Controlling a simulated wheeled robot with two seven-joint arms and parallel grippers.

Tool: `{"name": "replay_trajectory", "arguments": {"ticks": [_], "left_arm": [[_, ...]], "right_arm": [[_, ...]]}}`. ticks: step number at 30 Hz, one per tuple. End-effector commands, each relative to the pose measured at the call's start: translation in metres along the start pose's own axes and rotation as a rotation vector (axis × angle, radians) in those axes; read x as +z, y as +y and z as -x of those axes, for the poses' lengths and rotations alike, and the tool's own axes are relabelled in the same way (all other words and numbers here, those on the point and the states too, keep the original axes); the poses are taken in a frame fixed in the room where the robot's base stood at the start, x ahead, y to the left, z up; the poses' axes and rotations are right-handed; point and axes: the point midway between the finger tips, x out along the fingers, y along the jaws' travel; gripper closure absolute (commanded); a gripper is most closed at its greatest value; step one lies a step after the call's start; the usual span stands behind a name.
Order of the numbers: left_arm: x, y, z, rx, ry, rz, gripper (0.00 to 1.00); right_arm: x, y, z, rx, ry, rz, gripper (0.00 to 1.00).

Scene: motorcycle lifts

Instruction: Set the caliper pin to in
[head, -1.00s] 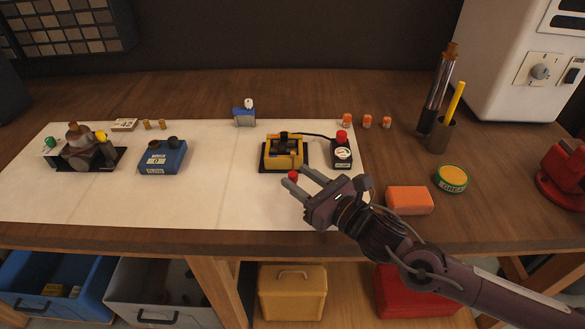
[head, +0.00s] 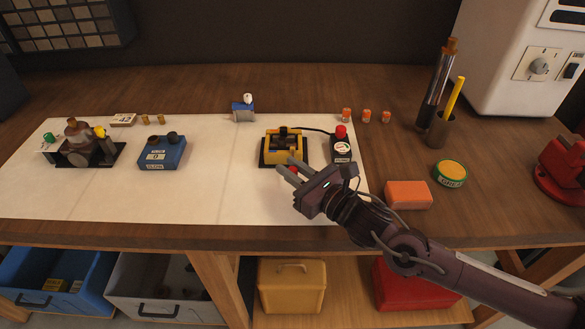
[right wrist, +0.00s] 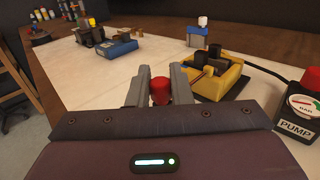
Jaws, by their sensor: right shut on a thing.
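The yellow caliper (head: 271,149) stands on a black base on the white mat, with dark parts on top. It also shows in the right wrist view (right wrist: 230,80). A red knob (right wrist: 160,91), probably the head of the caliper pin, is between the fingers of my right gripper (right wrist: 160,88). In the head view the right gripper (head: 288,167) is at the caliper's front edge, shut on the red knob. The knob's join to the caliper is hidden, so I cannot tell how far in the pin is. My left gripper is not in view.
A black pump box (head: 342,148) with a red top stands right of the caliper, joined by a cable. A blue box (head: 162,154) stands left and a small blue stand (head: 243,113) behind. An orange block (head: 408,195) lies near my right arm. The mat between is clear.

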Motion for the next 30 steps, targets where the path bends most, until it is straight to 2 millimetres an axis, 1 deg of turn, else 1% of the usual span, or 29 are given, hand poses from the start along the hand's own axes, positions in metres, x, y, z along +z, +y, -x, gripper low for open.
{"name": "replay_trajectory", "arguments": {"ticks": [2, 6, 9, 12, 18, 19, 23, 24, 30], "left_arm": [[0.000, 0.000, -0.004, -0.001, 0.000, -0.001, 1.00], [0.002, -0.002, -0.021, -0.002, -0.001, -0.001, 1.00], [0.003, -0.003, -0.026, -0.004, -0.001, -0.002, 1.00], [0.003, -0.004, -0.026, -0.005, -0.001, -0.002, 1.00], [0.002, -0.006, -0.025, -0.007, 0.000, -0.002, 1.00], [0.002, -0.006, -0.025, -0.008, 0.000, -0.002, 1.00], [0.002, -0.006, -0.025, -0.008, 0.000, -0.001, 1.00], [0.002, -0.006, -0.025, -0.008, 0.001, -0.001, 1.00], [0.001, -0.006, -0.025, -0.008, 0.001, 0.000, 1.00]], "right_arm": [[-0.001, -0.003, -0.003, -0.001, -0.002, 0.001, 1.00], [-0.004, -0.018, -0.019, -0.001, -0.006, 0.005, 1.00], [-0.002, -0.027, -0.027, -0.001, -0.005, 0.004, 1.00], [0.000, -0.030, -0.030, -0.001, -0.003, 0.001, 1.00], [0.001, -0.029, -0.029, -0.001, -0.001, 0.001, 1.00], [0.001, -0.029, -0.029, -0.001, -0.001, 0.001, 0.80], [0.001, -0.029, -0.029, -0.001, -0.001, 0.001, 0.63], [0.001, -0.029, -0.029, 0.000, -0.001, 0.001, 0.61], [0.000, -0.029, -0.029, 0.000, -0.001, 0.001, 0.61]]}}
